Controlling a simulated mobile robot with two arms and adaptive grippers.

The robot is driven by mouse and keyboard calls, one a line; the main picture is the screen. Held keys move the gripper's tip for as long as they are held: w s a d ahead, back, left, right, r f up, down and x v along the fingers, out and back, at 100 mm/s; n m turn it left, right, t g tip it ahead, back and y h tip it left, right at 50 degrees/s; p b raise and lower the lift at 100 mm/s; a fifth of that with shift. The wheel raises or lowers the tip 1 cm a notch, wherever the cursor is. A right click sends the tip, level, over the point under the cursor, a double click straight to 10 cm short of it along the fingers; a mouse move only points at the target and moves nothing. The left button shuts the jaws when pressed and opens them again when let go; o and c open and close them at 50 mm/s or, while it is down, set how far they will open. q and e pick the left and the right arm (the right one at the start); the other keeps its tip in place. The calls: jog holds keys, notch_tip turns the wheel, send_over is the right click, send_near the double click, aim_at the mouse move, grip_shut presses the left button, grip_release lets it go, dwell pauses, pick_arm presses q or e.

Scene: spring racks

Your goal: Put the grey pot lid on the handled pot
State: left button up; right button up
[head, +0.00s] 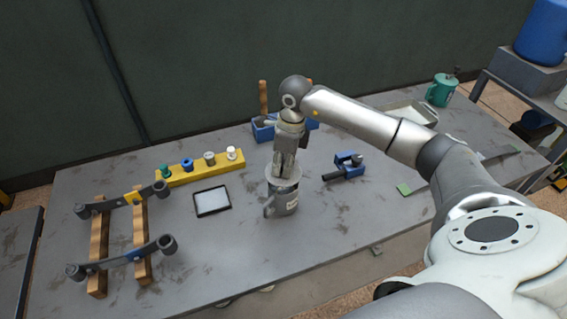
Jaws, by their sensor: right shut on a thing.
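The handled pot (285,204) is a grey metal pot with a loop handle on its left side. It stands upright near the middle of the table. My right gripper (284,175) points down directly over the pot, shut on the grey pot lid (271,184). The lid is a pale disc level with the pot's mouth, partly hidden by the fingers. I cannot tell whether it rests on the rim or hangs slightly above. My left gripper is out of view.
Two dark spring bars lie across wooden rails (139,233) at left. A yellow block with several coloured spools (198,168), a framed white pad (212,201), a blue clamp-like tool (344,168) and a blue bin (263,131) surround the pot. A teal mug (440,91) stands far right.

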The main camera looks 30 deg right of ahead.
jog(key=shift+f+b, duration=0.5)
dwell(0.9)
jog(key=shift+f+b, duration=0.55)
jog(key=shift+f, duration=0.05)
jog(key=shift+f, duration=0.1)
dwell(0.3)
jog(key=shift+f+b, duration=0.45)
jog(key=shift+b, duration=0.15)
jog(key=shift+f+b, duration=0.35)
dwell(0.4)
jog(key=o, duration=1.1)
jog(key=o, duration=0.8)
